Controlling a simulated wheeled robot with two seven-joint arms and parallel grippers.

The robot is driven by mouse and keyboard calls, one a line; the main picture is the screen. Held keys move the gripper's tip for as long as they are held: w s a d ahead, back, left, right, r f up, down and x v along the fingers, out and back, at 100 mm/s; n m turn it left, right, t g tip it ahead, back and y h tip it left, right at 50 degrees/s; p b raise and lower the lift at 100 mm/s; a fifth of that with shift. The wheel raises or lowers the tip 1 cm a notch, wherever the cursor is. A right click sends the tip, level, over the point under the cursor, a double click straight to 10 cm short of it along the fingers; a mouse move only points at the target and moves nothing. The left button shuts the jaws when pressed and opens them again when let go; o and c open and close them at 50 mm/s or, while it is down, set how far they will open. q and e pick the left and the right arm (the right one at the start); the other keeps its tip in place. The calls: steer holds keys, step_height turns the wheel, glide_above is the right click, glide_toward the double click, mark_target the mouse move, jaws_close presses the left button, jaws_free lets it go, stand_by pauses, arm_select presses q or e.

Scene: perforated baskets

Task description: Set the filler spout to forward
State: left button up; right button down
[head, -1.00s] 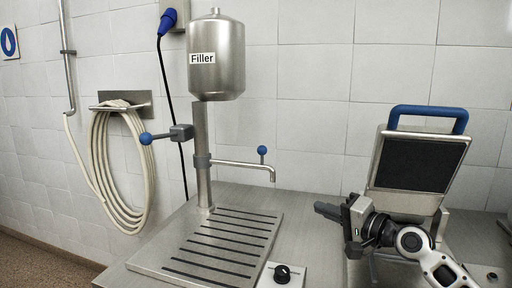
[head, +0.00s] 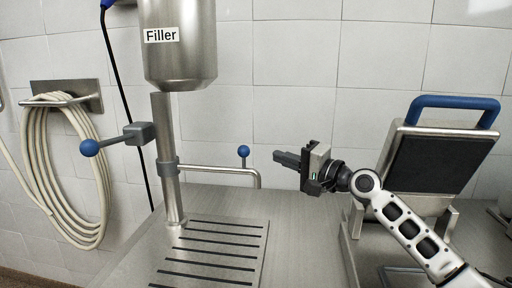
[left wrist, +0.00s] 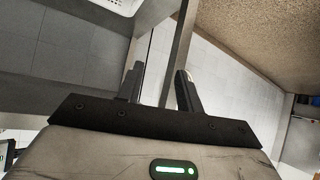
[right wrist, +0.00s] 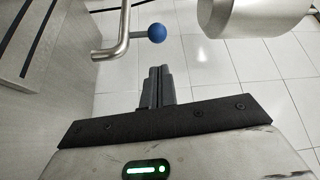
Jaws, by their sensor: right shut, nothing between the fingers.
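The filler (head: 180,50) is a steel tank labelled "Filler" on a post. Its spout (head: 215,169) is a thin steel pipe that runs to the right from the post and bends down at its end. A blue ball knob (head: 243,151) stands on a short stem on the spout. My right gripper (head: 278,157) is shut and empty, a little right of the spout and apart from it. In the right wrist view, the spout (right wrist: 118,38) and its blue knob (right wrist: 157,33) lie ahead of the shut fingers (right wrist: 156,87). My left gripper (left wrist: 160,85) shows only in the left wrist view, open and empty.
A lever with a blue ball (head: 90,148) sticks out left of the post. A slotted drip tray (head: 215,250) lies below the spout. A tilted dark panel with a blue handle (head: 455,102) stands at right. A hose (head: 55,170) hangs on the left wall.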

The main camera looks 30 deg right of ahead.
steer(key=p+x, duration=0.1)
steer(key=x, duration=0.7)
steer(key=shift+w+p, duration=0.2)
steer(key=shift+p, duration=0.2)
steer(key=shift+a, duration=0.15)
